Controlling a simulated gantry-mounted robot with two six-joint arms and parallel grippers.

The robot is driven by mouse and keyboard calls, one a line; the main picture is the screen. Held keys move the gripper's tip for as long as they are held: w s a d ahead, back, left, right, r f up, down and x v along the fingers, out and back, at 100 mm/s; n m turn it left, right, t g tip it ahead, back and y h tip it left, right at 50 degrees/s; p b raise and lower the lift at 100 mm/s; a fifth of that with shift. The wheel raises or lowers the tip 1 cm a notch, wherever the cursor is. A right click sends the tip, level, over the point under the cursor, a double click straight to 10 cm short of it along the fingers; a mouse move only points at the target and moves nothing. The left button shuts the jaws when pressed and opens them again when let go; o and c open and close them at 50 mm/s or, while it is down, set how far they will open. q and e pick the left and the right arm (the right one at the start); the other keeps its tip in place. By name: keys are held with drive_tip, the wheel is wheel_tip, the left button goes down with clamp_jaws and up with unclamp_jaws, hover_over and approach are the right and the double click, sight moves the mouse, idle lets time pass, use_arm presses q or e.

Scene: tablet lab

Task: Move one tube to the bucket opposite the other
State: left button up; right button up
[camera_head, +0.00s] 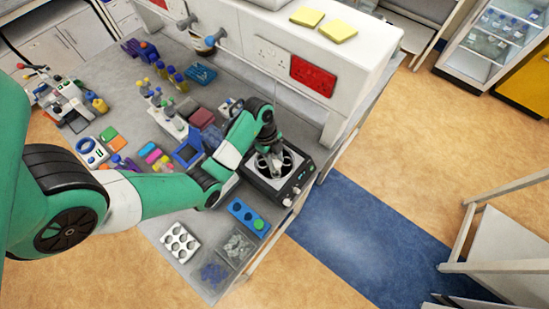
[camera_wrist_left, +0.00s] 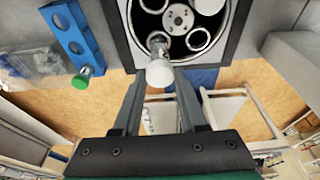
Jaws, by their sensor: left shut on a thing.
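My left gripper (camera_head: 271,157) is over the open centrifuge (camera_head: 286,201). In the left wrist view its fingers (camera_wrist_left: 159,80) are shut on a white-capped tube (camera_wrist_left: 160,72). The tube's body points toward a bucket (camera_wrist_left: 155,37) at the lower left of the rotor (camera_wrist_left: 178,17); I cannot tell how deep it sits. The lower right bucket (camera_wrist_left: 198,40) looks dark and empty. The upper right bucket (camera_wrist_left: 209,5) has a pale round top in it, perhaps another cap. The upper left bucket is cut by the frame edge. My right gripper is not in view.
A blue rack (camera_head: 240,208) with a green-capped tube (camera_head: 258,224) stands beside the centrifuge. A white tray with holes (camera_head: 180,243) and clear bins (camera_head: 238,248) lie near the bench's front edge. A blue box (camera_head: 187,154) and bottles stand behind my arm.

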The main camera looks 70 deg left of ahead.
use_arm(q)
drive_tip(key=shift+f+b, duration=1.15)
drive_tip(key=shift+f, duration=0.05)
drive_tip(key=shift+f, duration=0.1)
drive_tip(key=shift+f+b, duration=1.15)
drive_tip(key=shift+b, duration=0.15)
drive_tip(key=o, duration=1.1)
